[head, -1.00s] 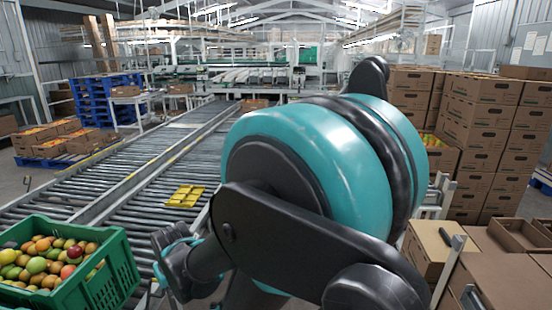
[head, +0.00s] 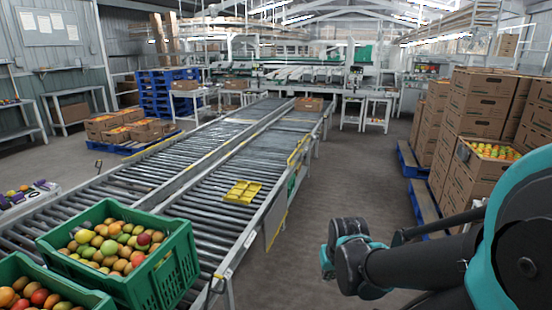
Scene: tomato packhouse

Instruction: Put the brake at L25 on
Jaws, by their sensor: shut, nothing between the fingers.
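I cannot make out any label reading L25, and I cannot pick out a brake in the head view. My arm comes in from the right edge, with a teal and black joint close to the camera and a dark link reaching left over the floor. Its far visible end is a dark joint with teal trim, apart from the conveyor. I see no gripper fingers there.
A roller conveyor (head: 190,204) runs away at the left with a yellow piece (head: 243,192) on it. Green fruit crates (head: 152,288) stand at front left. Stacked cartons (head: 474,130) and blue pallets (head: 410,170) line the right. The middle aisle floor (head: 350,165) is clear.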

